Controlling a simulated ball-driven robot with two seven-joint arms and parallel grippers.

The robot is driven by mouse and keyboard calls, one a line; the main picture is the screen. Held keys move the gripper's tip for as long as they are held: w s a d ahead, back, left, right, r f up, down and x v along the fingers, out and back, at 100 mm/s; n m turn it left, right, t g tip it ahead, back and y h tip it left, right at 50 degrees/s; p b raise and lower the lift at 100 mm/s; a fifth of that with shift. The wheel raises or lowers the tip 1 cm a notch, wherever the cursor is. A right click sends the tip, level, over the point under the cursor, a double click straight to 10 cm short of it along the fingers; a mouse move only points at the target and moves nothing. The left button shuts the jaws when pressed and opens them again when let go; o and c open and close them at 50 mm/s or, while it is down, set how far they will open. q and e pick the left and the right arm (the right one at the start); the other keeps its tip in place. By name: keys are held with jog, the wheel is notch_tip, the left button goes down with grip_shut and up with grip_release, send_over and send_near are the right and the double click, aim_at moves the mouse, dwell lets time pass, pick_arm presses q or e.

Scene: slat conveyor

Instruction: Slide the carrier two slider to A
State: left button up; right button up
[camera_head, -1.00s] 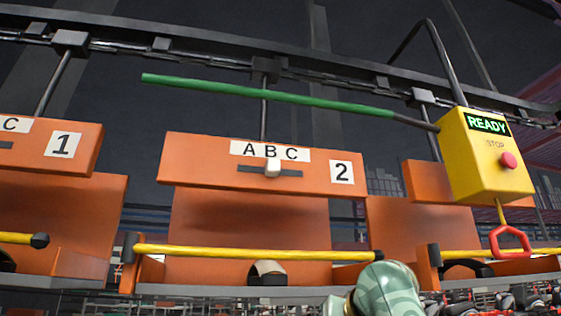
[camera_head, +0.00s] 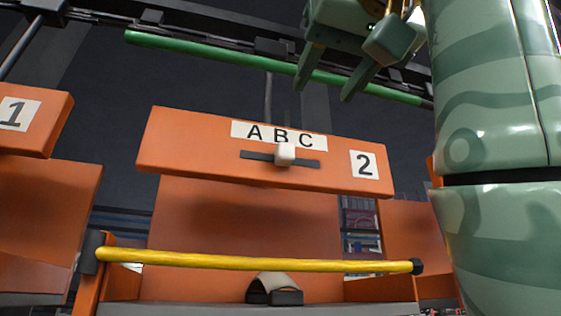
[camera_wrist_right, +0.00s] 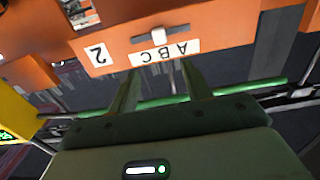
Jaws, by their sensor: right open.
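Carrier two (camera_head: 220,160) is an orange panel marked "2", hanging in the middle of the head view. Its white slider knob (camera_head: 285,153) sits in a dark horizontal slot below the letters A B C, about under B. A is at the left end there. The wrist view shows the carrier upside down, with the knob (camera_wrist_right: 158,36) beyond the fingers and A to the right. My right gripper (camera_head: 325,88) is open and empty, above and a little right of the knob, apart from it. My left gripper is out of view.
A green bar (camera_head: 200,49) runs across above the carrier, close to my right fingers. A yellow bar (camera_head: 250,261) crosses below. Carrier one (camera_head: 35,120) hangs at left. The yellow control box (camera_wrist_right: 12,115) shows at the wrist view's left edge.

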jog(key=p, duration=0.9)
send_near(287, 146)
jog(key=x, duration=0.7)
jog(key=shift+w+r, duration=0.2)
jog(key=shift+w+a, duration=0.1)
jog(key=shift+w, duration=0.45)
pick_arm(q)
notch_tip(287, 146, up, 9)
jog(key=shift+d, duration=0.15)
pick_arm(e)
jog(key=shift+w+a+f, duration=0.15)
jog(key=shift+w, duration=0.05)
